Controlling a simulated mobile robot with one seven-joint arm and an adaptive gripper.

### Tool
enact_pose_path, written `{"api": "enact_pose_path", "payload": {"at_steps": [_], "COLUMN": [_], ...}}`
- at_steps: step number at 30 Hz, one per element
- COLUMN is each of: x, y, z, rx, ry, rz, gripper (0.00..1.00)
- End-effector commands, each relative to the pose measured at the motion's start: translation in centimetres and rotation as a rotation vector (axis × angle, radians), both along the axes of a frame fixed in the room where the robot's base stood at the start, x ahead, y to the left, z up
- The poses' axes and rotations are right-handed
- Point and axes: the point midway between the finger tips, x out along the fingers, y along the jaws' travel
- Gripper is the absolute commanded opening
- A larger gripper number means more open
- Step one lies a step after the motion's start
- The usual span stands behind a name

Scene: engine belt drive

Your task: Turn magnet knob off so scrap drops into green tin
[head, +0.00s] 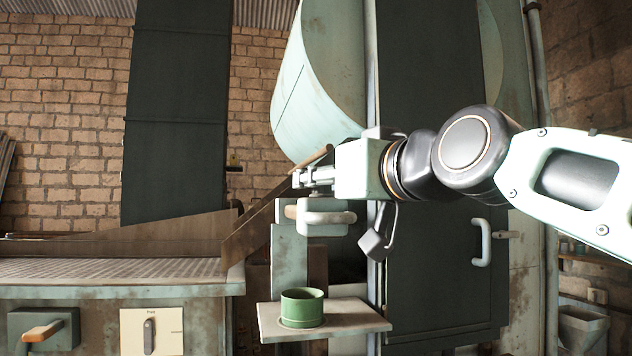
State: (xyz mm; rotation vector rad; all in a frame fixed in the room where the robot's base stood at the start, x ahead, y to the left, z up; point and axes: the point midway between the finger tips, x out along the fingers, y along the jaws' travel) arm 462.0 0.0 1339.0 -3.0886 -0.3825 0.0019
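The green tin (302,308) stands upright on a small pale shelf (345,316) at the lower middle. Above it is a pale rounded block (322,218), possibly the magnet, with a light wooden knob-like piece (290,212) on its left side. I cannot tell for sure that this is the magnet knob. My gripper (304,178) reaches in from the right and points left, just above this block. It appears apart from the wooden piece. Its fingers are seen small and side-on, so their opening is unclear. No scrap can be made out, and the tin's inside is mostly hidden.
A sloped brown chute (262,228) rises beside my fingertips from a ribbed conveyor bed (110,270). An orange-handled lever (42,332) and a cream switch plate (165,330) are on the bed's front. A dark cabinet door (435,270) stands behind my arm.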

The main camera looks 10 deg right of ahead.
Motion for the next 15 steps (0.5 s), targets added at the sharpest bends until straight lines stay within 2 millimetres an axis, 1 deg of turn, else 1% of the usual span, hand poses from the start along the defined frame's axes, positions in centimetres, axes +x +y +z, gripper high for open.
{"api": "enact_pose_path", "payload": {"at_steps": [9,11,14,15], "x": [-0.2,-0.7,-2.0,-2.7], "y": [-0.1,-0.3,-0.7,-0.8], "z": [-0.1,0.0,0.0,0.0], "rx": [0.0,0.0,0.0,0.0], "ry": [0.001,0.0,-0.002,-0.002], "rz": [0.0,-0.001,-0.002,-0.002], "gripper": [0.37,0.37,0.37,0.37]}}
